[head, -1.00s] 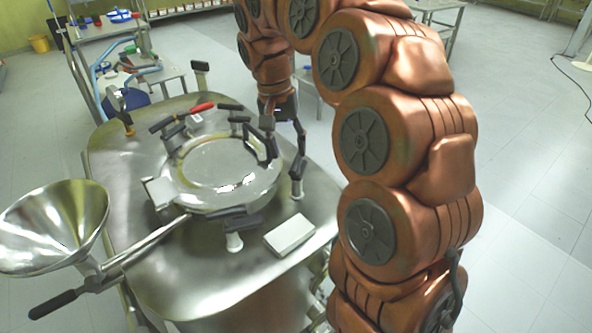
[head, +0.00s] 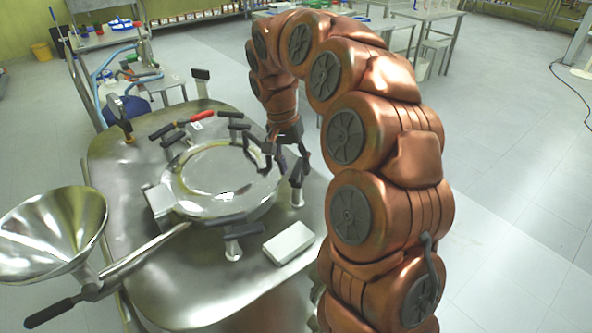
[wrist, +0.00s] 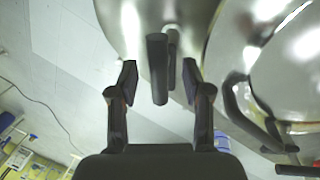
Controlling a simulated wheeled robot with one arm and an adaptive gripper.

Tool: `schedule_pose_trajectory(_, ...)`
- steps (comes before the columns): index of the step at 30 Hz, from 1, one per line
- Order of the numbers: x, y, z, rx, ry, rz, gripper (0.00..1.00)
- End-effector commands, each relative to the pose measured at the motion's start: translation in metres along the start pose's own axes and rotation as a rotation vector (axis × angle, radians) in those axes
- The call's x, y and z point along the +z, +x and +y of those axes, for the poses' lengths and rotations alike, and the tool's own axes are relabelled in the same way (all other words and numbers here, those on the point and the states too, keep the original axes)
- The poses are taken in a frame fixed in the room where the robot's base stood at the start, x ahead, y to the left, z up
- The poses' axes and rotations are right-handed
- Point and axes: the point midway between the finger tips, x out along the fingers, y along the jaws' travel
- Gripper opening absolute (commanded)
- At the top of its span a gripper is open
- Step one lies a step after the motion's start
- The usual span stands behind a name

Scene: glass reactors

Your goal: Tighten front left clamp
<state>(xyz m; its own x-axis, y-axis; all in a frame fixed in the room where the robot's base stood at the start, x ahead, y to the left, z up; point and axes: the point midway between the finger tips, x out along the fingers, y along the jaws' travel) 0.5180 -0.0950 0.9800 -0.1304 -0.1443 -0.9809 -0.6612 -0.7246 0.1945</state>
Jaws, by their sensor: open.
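The glass-lidded round vessel (head: 222,180) sits in a steel table, with black-handled clamps around its rim. One clamp (head: 232,230) is at the near edge, one (head: 266,158) at the right of the rim. A black-topped post (head: 297,182) stands to the right, close to my gripper (head: 288,158), which reaches down from the arm. In the wrist view my gripper (wrist: 159,75) is open, its fingers apart on either side of a dark upright handle (wrist: 157,68). Contact does not show. I cannot tell which clamp that handle belongs to.
A steel funnel (head: 50,232) with a black-handled pipe stands at the left. A red-handled clamp (head: 202,116) lies at the rim's far side. A white block (head: 289,243) lies on the table's near right. The floor to the right is clear.

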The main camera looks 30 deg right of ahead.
Motion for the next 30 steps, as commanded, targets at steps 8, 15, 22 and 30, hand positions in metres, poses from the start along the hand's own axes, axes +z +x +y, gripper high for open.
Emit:
schedule_pose_trajectory(8,0.001,0.021,0.001,0.002,0.0,-0.002,0.49)
schedule_pose_trajectory(15,0.0,0.023,0.0,0.0,0.0,0.0,0.49)
schedule_pose_trajectory(22,0.0,0.023,0.0,0.0,0.0,0.0,0.36)
schedule_pose_trajectory(30,0.0,0.023,0.0,0.0,0.0,-0.001,0.08)
